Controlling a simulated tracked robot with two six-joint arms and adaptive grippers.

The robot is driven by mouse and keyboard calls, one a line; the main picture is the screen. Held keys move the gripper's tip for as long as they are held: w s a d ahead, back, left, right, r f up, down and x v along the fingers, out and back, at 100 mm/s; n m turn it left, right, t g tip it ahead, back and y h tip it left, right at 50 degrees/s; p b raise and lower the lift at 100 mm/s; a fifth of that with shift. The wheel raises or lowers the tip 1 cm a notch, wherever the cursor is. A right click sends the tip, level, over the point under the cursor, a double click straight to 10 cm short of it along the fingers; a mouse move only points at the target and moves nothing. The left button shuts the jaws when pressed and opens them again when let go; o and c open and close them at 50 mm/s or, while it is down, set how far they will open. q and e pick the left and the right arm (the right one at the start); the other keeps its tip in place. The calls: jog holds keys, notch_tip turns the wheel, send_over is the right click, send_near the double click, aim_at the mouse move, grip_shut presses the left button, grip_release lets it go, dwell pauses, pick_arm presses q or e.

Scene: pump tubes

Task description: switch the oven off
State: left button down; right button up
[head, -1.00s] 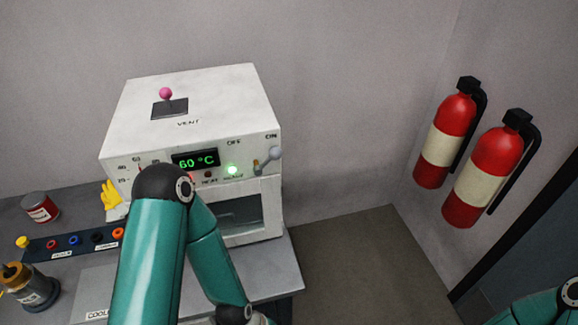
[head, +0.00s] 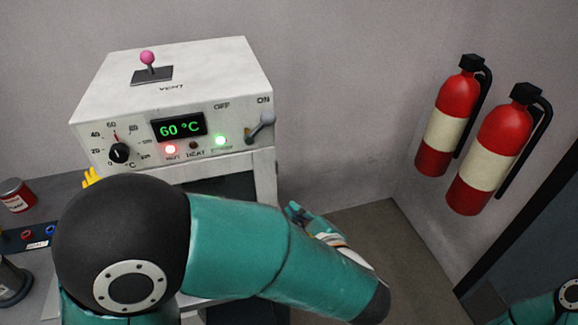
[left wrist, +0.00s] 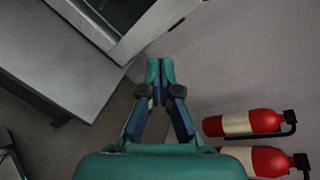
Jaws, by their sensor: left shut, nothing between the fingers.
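The white oven (head: 190,82) stands at the left in the head view. Its display (head: 180,127) reads 60 °C, and a green lamp (head: 220,140) and a red lamp (head: 170,149) glow. The grey lever (head: 263,124) at the panel's right end leans to the right, toward the ON mark. My left gripper (head: 298,213) is right of the oven and below the lever, apart from it, partly hidden behind my arm. In the left wrist view the left gripper (left wrist: 160,75) is shut and empty. My right gripper is not in view.
A pink-knobbed vent lever (head: 147,60) stands on the oven top, and a dial (head: 119,152) sits at the panel's left. Two fire extinguishers (head: 447,125) hang on the right wall. The space between oven and extinguishers is free. My left arm covers the oven's lower front.

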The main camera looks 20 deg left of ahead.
aim_at(260, 127)
pick_arm(q)
jog(key=d+r+t+y, duration=0.1)
jog(key=d+r+t, duration=0.2)
jog(key=r, duration=0.6)
jog(key=shift+s+d+r+t+b, duration=0.2)
jog(key=shift+r+t+b, duration=0.1)
jog(key=shift+t, duration=0.3)
jog(key=shift+w+a, duration=0.1)
jog(key=s+a+r+p+x, duration=0.1)
jog(key=p+x, duration=0.3)
jog(key=x, duration=0.8)
jog(key=shift+a+r+p, duration=0.35)
jog(key=shift+a, duration=0.3)
jog(key=shift+w, duration=0.1)
